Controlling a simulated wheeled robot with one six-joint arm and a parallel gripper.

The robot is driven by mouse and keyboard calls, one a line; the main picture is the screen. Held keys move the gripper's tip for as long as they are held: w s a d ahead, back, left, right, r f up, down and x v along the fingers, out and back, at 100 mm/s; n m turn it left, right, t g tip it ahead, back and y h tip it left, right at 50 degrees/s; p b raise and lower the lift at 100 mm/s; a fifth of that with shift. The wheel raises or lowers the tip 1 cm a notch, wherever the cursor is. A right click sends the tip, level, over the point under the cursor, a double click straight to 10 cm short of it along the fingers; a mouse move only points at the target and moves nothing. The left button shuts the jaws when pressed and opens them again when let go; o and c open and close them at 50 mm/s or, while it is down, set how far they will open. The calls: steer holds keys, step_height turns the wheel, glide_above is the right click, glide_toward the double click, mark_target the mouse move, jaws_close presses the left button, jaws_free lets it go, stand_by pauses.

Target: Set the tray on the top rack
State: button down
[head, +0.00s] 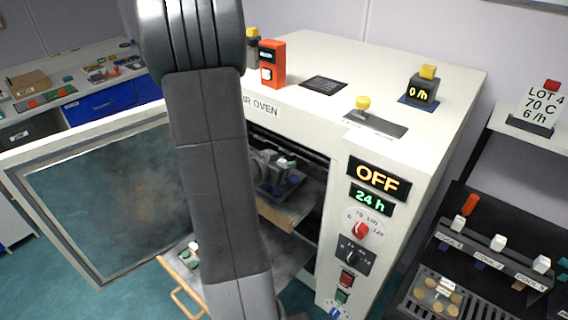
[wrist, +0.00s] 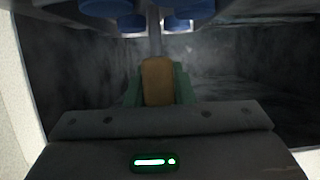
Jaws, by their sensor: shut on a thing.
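In the wrist view my gripper (wrist: 157,95) has its two green fingers closed on a tan-brown grip (wrist: 158,78). A thin grey stem runs from this grip to a grey body with blue round parts (wrist: 122,18) at the top edge. I take this to be the tray, but most of it is cut off. In the head view, grey shapes with blue pieces (head: 283,184) show inside the open oven (head: 412,118), above a rack with a tan front edge (head: 284,214). My arm hides my fingers there. I cannot tell whether the tray touches a rack.
The oven door (head: 88,192) stands open to the left. A lower grey shelf (head: 232,268) with green and white pieces and a tan loop handle (head: 176,290) juts out of the oven. The oven wall lies close right of my arm. A cooling stand (head: 487,262) is at far right.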

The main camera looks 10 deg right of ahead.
steer(key=shift+f, duration=0.15)
steer(key=c, duration=1.3)
jaws_free()
steer(key=shift+o, duration=0.2)
steer(key=shift+r, duration=0.3)
steer(key=v, duration=1.2)
